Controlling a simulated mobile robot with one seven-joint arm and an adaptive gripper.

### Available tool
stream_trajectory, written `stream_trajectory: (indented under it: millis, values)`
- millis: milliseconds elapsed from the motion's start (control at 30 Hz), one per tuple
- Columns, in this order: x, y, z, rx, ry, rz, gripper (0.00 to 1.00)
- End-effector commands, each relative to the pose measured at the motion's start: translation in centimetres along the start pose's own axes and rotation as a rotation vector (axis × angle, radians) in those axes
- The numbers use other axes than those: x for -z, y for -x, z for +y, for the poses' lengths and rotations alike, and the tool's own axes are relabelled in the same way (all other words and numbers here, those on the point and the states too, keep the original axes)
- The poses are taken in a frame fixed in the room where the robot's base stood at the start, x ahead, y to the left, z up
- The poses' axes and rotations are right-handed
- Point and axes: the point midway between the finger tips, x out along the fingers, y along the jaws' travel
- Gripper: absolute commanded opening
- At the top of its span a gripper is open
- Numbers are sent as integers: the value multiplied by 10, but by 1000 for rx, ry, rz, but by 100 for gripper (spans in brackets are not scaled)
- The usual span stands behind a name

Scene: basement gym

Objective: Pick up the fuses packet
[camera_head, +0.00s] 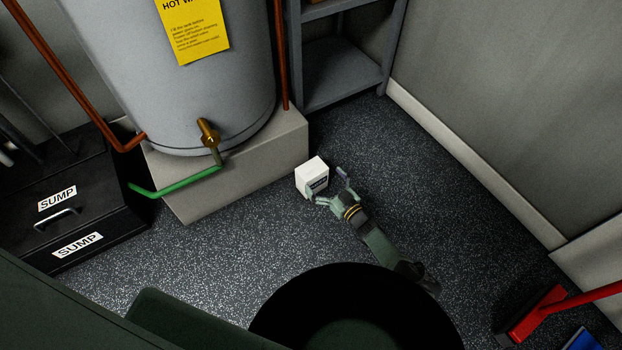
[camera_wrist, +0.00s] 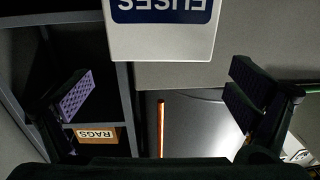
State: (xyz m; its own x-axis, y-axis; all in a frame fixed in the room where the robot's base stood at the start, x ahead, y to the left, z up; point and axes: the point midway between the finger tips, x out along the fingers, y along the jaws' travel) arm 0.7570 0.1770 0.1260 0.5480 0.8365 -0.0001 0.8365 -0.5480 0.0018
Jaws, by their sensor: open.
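The fuses packet (camera_head: 311,175) is a small white box with a dark label, near the right corner of the tank's plinth. It appears to sit on the floor, but its base is hard to make out. My gripper (camera_head: 325,187) is open, its fingers spread at the packet's near right side. In the wrist view the packet (camera_wrist: 161,40) is at the top middle, with its blue FUSES label upside down and part cut off. It lies sideways between the two open fingers of my gripper (camera_wrist: 160,97). Nothing is held; contact cannot be told.
A grey water tank (camera_head: 205,90) with a brass tap (camera_head: 208,133) stands on a pale plinth (camera_head: 240,175). A grey shelf unit (camera_head: 345,75) is behind. Speckled floor (camera_head: 450,215) right of the arm is clear.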

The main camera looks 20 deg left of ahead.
Motion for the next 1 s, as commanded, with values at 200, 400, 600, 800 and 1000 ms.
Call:
stream_trajectory:
  millis: [200,400,600,800,1000]
  values:
    - [-4,-18,0,0,-1,1,100]
    - [-15,-47,-3,2,-1,1,100]
    - [-10,-64,-1,-1,-1,0,100]
    - [-9,-64,-1,-2,-2,0,100]
    - [-9,-64,-1,-2,-2,0,87]
